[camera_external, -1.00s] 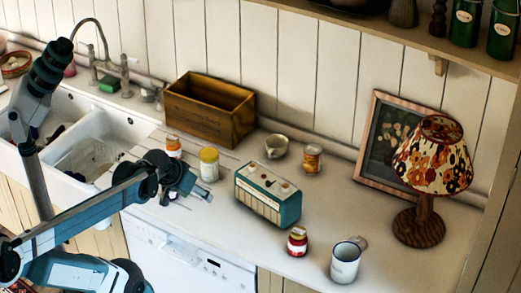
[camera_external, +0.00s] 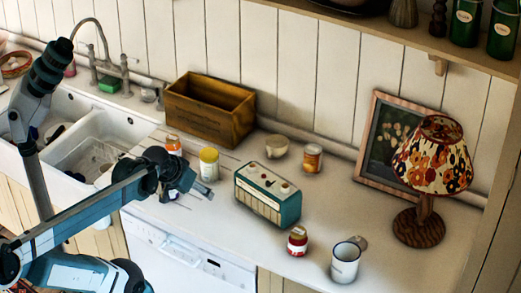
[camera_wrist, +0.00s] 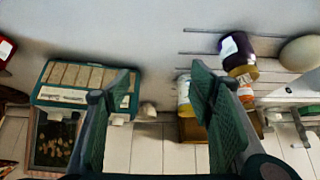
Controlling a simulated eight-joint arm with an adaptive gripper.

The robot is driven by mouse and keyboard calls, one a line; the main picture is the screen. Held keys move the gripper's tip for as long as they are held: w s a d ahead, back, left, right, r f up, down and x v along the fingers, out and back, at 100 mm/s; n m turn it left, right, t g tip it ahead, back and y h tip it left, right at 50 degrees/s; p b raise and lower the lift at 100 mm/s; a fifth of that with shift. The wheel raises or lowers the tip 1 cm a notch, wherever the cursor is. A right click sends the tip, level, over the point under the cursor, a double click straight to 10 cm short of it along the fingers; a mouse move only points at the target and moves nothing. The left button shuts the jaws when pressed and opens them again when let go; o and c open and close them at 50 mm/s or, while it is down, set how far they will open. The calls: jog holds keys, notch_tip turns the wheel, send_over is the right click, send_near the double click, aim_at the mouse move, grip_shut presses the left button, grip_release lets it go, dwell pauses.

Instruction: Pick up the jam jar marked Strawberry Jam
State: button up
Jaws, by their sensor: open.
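A red jar (camera_external: 298,241) with a pale label stands on the counter in front of the radio; its writing is too small to read. A red jar edge also shows at the left of the wrist view (camera_wrist: 5,50). Other jars are a yellow-lidded jar (camera_external: 209,164), an orange jar (camera_external: 173,146) beside the wooden box and an orange-brown jar (camera_external: 312,158) at the back. My gripper (camera_external: 206,192) is open and empty above the counter, left of the radio and apart from the red jar.
A teal radio (camera_external: 268,194) stands between my gripper and the red jar. A white mug (camera_external: 345,262) is close right of that jar. The counter front is mostly clear.

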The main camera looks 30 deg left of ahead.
notch_tip(320, 180, up, 4)
jog(key=m+g+p, duration=0.7)
jog(key=m+p, duration=1.3)
jog(key=p, duration=0.2)
send_over(299, 231)
jog(key=shift+a+r, duration=0.15)
jog(key=shift+r, duration=0.25)
jog(key=f, duration=0.4)
jog(key=shift+s+d+f, duration=0.1)
jog(key=shift+d+f, duration=0.15)
jog(key=shift+f, duration=0.5)
jog(key=shift+f, duration=1.25)
jog(key=shift+f, duration=0.1)
